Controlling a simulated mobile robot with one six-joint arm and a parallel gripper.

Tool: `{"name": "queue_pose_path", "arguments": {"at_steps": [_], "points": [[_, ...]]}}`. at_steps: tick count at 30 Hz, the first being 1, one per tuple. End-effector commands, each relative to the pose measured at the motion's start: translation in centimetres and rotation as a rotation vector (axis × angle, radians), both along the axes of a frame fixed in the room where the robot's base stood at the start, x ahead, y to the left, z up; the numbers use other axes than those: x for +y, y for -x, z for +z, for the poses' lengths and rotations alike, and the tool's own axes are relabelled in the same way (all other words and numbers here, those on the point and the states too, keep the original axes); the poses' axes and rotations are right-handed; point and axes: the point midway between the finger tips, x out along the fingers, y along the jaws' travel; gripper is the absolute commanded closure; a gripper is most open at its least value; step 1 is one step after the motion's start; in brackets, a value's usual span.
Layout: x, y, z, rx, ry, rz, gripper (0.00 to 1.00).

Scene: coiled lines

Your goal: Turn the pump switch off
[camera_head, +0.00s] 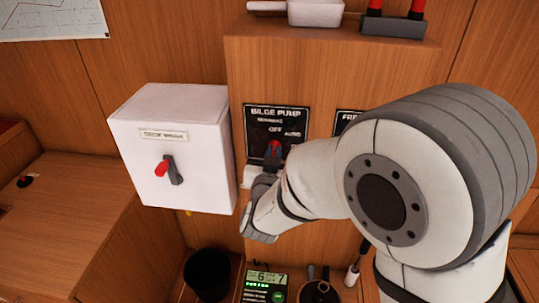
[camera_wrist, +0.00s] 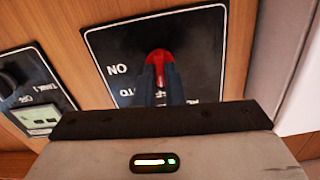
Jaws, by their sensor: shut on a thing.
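The bilge pump panel (camera_head: 277,120) is a black plate on the wooden wall, with OFF and AUTO readable in the head view. Its red switch handle (camera_head: 274,148) shows low on the plate. My gripper (camera_head: 271,160) is at the switch, with its jaws shut on the handle. In the wrist view the panel (camera_wrist: 205,50) appears turned over, and the red handle (camera_wrist: 158,57) sits between my dark fingers (camera_wrist: 158,82). The fingers and wrist hide the lower part of the panel, so the exact switch position is hard to tell.
A white box (camera_head: 150,110) with a red-tipped switch (camera_head: 165,167) stands just left. Another black panel (camera_head: 346,121) is to the right, partly behind my arm. A dark round container (camera_head: 207,272) and a device with a green display (camera_head: 265,280) are below.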

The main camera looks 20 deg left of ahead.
Motion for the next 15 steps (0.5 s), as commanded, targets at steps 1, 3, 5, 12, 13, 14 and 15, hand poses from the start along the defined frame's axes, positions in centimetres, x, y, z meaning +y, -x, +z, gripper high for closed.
{"name": "queue_pose_path", "arguments": {"at_steps": [1, 3, 5, 12, 13, 14, 15], "points": [[0.18, -0.04, 0.74, -0.02, 0.012, 0.001, 1.0], [0.2, -0.03, 0.77, -0.029, 0.038, 0.002, 1.0], [0.23, -0.04, 0.79, -0.035, 0.058, 0.002, 1.0], [0.31, -0.01, 0.83, -0.049, 0.096, 0.002, 1.0], [0.32, -0.01, 0.84, -0.05, 0.098, 0.003, 1.0], [0.31, 0.0, 0.84, -0.05, 0.098, 0.003, 1.0], [0.32, 0.0, 0.84, -0.05, 0.099, 0.003, 1.0]]}}
